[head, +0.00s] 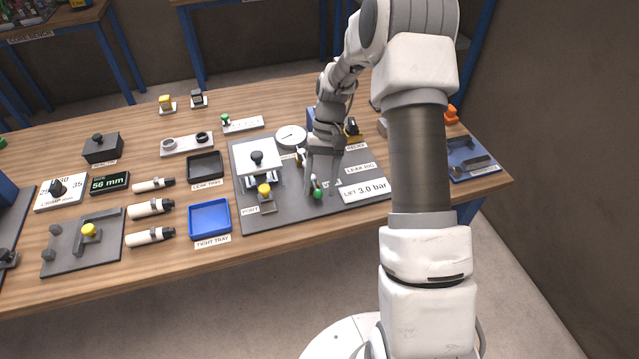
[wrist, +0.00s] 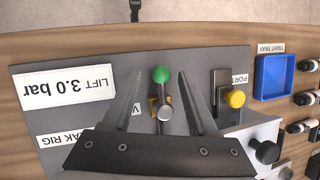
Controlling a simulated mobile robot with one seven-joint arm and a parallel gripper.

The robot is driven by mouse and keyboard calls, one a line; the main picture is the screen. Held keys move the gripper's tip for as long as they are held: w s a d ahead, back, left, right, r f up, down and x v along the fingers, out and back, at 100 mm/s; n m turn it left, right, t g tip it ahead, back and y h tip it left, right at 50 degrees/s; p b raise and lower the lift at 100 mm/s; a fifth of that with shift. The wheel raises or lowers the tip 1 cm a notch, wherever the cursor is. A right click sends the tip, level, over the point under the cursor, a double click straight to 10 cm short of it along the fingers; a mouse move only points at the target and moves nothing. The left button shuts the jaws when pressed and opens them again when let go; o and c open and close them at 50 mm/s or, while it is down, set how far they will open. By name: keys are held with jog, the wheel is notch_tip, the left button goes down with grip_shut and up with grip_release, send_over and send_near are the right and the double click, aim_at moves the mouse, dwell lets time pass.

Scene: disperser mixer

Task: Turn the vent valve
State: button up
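The vent valve has a lever with a green ball end; the green ball (head: 317,194) shows near the front edge of the grey rig plate in the head view. In the wrist view the valve lever (wrist: 162,92) runs from the green ball to a silver pivot with a brass part beneath. Its label is mostly hidden; only a "V" shows. My gripper (head: 323,178) is above the plate at the valve. In the wrist view my gripper (wrist: 160,80) is open, with one finger on each side of the lever and visible gaps. I cannot tell how far the fingertips are above the plate.
A yellow-knobbed port part (wrist: 236,98) stands beside one finger. A white plate with a black knob (head: 258,158), a round gauge (head: 291,136) and the "LIFT 3.0 bar" sign (head: 364,190) are close by. A blue tray (head: 210,217) lies to the left.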

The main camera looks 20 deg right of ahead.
jog(key=v, duration=1.7)
jog(key=shift+r+p, duration=0.2)
jog(key=shift+p, duration=0.15)
jog(key=shift+d, duration=0.1)
jog(key=s+a+r+t+h, duration=0.2)
jog(key=s+a+r+t, duration=0.3)
jog(key=s+r, duration=0.8)
jog(key=s+a+f+n+t, duration=0.1)
jog(key=s+t, duration=0.3)
jog(key=s, duration=1)
jog(key=shift+s+a+f+n+t+h, duration=0.3)
jog(key=shift+a+f+h, duration=0.15)
jog(key=shift+a, duration=0.1)
